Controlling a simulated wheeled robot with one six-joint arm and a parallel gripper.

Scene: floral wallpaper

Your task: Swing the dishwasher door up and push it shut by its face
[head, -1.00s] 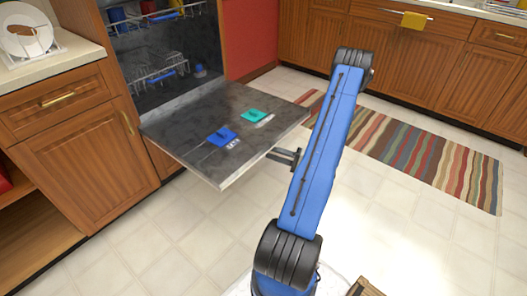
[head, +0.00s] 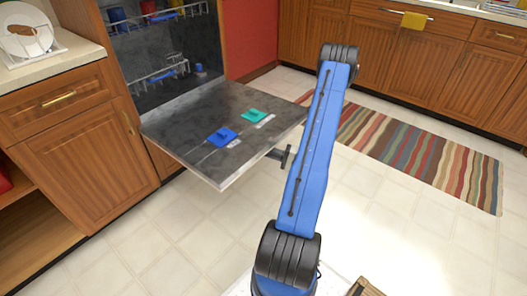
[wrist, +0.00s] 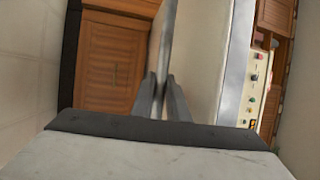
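The dishwasher door (head: 190,150) hangs open, lowered to about level, with its inner side up. In the wrist view its pale outer face (wrist: 203,50) and metallic edge (wrist: 238,60) run up the picture. My gripper (head: 275,154) is at the right edge of the door in the head view, partly below it and partly behind my blue arm. In the wrist view its two dark fingers (wrist: 161,78) are together at the tips, with nothing clearly held. They are close to the door; contact cannot be told. The dishwasher tub (head: 155,75) stands open behind.
A blue item (head: 222,136) and a teal item (head: 254,115) sit on the door's inner side. Racks (head: 160,75) with dishes are inside the tub. Wooden cabinets (head: 85,145) stand at left. A striped rug (head: 420,155) lies at right. The floor in front is clear.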

